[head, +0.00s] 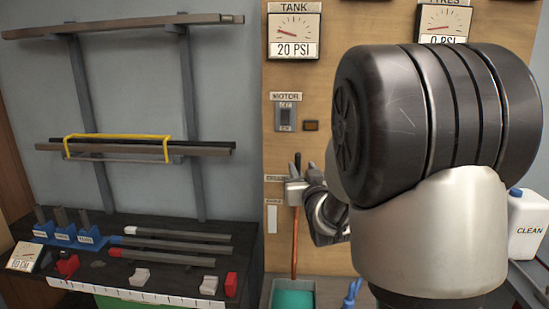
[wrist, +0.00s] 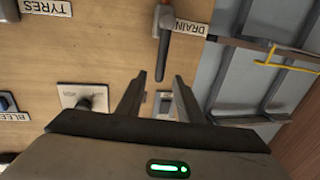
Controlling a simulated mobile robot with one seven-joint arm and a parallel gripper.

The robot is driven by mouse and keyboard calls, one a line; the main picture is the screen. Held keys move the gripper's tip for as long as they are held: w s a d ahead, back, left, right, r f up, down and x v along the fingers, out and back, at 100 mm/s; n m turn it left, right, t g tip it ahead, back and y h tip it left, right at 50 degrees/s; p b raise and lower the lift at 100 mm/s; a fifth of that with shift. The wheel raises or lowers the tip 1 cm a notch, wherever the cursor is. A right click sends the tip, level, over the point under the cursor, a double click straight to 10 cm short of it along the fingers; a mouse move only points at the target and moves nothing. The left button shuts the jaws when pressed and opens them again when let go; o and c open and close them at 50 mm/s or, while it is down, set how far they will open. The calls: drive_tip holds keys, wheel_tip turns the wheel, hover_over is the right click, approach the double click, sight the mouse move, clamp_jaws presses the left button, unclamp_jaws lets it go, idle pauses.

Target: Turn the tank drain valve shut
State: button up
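The drain valve (wrist: 165,16) is at the top of the wrist view, beside an upside-down DRAIN label (wrist: 190,22). Its dark lever (wrist: 162,58) runs down in that picture, and its tip is near the gap between my fingertips. My gripper (wrist: 157,88) is open, one finger on each side of that gap. No contact with the lever can be made out. In the head view my gripper (head: 312,178) is at the board by the valve, partly hidden by my arm. The lever (head: 298,162) stands upright there.
A red pipe (head: 294,243) runs down to a teal-filled container (head: 292,300). The TANK gauge (head: 294,32) and MOTOR switch (head: 285,115) are above. A bench (head: 150,232) with bars and blocks is at left. A CLEAN jug (head: 527,225) is at right.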

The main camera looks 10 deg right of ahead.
sight(299, 161)
drive_tip(key=w, duration=0.4)
drive_tip(key=w+p, duration=0.1)
drive_tip(key=w, duration=0.2)
drive_tip(key=shift+d, duration=0.4)
clamp_jaws()
